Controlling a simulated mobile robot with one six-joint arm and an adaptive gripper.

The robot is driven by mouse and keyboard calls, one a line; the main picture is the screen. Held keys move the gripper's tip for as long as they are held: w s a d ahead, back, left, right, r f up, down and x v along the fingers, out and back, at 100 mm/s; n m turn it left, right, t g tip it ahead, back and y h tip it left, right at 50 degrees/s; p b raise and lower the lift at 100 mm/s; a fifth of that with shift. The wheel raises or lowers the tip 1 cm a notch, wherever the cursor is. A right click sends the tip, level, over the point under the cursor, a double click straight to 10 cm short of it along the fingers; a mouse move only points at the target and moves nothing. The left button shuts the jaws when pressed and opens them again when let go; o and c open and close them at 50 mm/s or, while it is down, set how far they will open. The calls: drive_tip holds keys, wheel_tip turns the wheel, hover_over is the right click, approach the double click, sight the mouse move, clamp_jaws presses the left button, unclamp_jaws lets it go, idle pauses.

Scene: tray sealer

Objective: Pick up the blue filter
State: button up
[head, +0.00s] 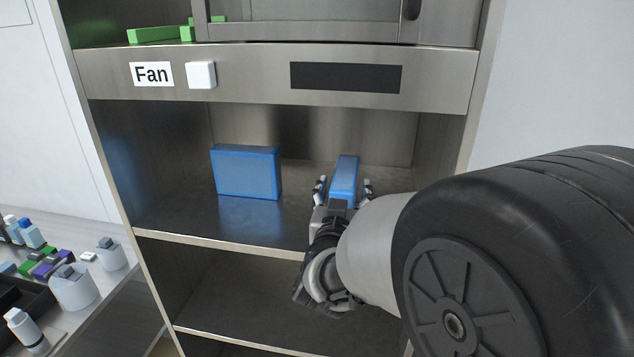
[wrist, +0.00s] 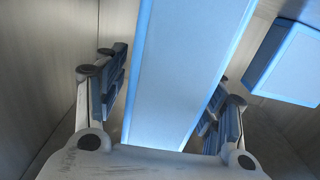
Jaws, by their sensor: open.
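A blue filter (head: 344,178), a thin upright box, stands on the cabinet shelf with its narrow side towards me. My gripper (head: 343,188) is open, with one finger on each side of this filter. In the wrist view the filter (wrist: 185,65) runs between the open fingers. A gap shows at the left finger; the right finger is partly hidden behind the filter's edge, so I cannot tell whether it touches. A second blue filter (head: 246,171) stands to the left on the same shelf, broad face forward. It also shows at the right of the wrist view (wrist: 288,62).
The metal shelf (head: 180,222) has free room in front of the second filter. Cabinet walls close in at the sides and back. A panel with a Fan label (head: 152,74) and white switch (head: 201,75) is above. A bench with bottles (head: 75,288) stands at left.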

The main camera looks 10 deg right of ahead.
drive_tip(key=shift+w+d, duration=0.1)
drive_tip(key=shift+w, duration=0.15)
drive_tip(key=shift+r, duration=0.1)
drive_tip(key=shift+c, duration=0.3)
drive_tip(key=c, duration=1.2)
